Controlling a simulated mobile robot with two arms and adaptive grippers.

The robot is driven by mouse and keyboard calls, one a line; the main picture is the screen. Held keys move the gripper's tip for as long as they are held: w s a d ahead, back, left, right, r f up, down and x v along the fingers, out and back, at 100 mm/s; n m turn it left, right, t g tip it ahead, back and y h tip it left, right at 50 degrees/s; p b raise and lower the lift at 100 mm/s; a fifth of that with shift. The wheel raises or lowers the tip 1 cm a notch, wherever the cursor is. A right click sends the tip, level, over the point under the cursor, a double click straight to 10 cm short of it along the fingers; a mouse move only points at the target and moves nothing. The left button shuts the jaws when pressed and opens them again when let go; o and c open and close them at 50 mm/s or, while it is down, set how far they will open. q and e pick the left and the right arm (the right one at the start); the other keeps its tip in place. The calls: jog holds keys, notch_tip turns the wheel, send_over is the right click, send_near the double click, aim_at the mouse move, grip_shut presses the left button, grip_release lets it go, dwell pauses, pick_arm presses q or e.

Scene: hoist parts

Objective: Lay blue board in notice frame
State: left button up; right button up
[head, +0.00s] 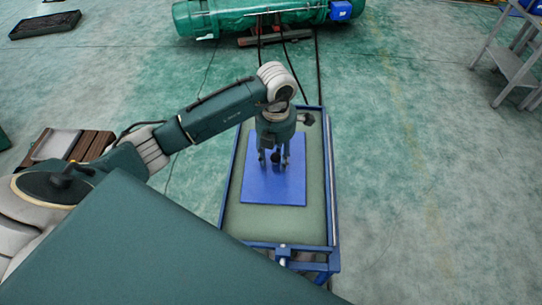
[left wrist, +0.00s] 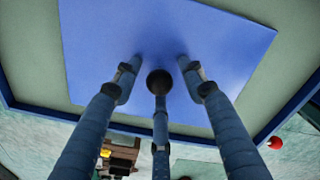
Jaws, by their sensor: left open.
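The blue board (head: 275,190) lies flat on the green top of a blue-edged cart. It also fills much of the upper left wrist view (left wrist: 165,30). My left gripper (head: 273,160) points down over the board's upper half, its fingers apart. I cannot tell whether the knob is fixed to the board or whether the fingertips touch anything. I cannot make out a notice frame for sure. My right gripper is not in view.
The cart (head: 262,222) has bare green top below the board. A green hoist drum (head: 265,17) lies behind it. A dark tray (head: 45,24) is at the far left, brown slats (head: 92,146) at left, a grey stand (head: 510,65) at right. The floor right of the cart is clear.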

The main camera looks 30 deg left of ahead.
aim_at(275, 155)
pick_arm(q)
jog(key=shift+w+r, duration=0.1)
jog(key=shift+r, duration=0.3)
notch_tip(275, 155, up, 10)
jog(key=b, duration=0.2)
jog(key=shift+b, duration=0.3)
jog(key=shift+r, duration=0.7)
jog(key=shift+d, duration=0.1)
